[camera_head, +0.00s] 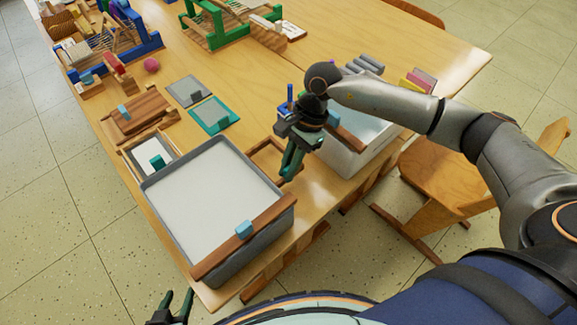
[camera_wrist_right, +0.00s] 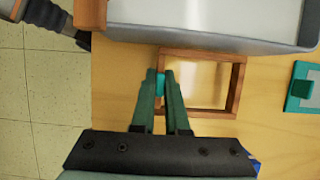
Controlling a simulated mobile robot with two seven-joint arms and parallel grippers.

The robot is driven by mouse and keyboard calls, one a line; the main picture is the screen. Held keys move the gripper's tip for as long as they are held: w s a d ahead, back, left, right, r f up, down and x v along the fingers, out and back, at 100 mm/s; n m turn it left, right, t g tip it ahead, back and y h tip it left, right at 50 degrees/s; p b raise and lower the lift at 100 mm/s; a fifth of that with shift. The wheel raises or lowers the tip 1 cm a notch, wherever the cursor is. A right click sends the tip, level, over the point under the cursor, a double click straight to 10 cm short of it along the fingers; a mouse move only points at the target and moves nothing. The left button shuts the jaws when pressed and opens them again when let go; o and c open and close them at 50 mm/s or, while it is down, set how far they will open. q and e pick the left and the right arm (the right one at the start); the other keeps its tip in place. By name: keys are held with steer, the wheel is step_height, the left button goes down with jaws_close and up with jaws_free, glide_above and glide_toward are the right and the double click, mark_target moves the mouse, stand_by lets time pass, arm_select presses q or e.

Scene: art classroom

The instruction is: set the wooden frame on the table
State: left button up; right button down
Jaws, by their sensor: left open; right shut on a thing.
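The wooden frame (camera_head: 258,149) is a small open brown rectangle. In the head view it lies over the table (camera_head: 250,75), between the large grey tub and my right gripper (camera_head: 290,172), which partly hides it. In the right wrist view the whole frame (camera_wrist_right: 235,87) shows flat, with tabletop visible through it. My right gripper (camera_wrist_right: 161,76) is shut on its left bar, by a small teal piece (camera_wrist_right: 160,88). I cannot tell whether the frame touches the table. My left gripper (camera_head: 172,308) is open and empty at the bottom left, off the table's edge.
A grey tub (camera_head: 165,218) with a wooden bar and blue block stands close beside the frame. A white tub (camera_head: 346,160) stands behind my right gripper. Grey (camera_head: 188,91) and teal (camera_head: 215,115) panels lie left of it. Racks crowd the far end. A wooden chair (camera_head: 440,180) is at the right.

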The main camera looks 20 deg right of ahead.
steer(key=shift+f, duration=0.2)
steer(key=shift+f+b, duration=0.4)
steer(key=shift+b, duration=0.3)
stand_by(0.8)
steer(key=shift+f+b, duration=0.5)
steer(key=shift+b, duration=0.4)
stand_by(0.5)
steer(key=c, duration=0.8)
jaws_free()
steer(key=shift+c, duration=0.2)
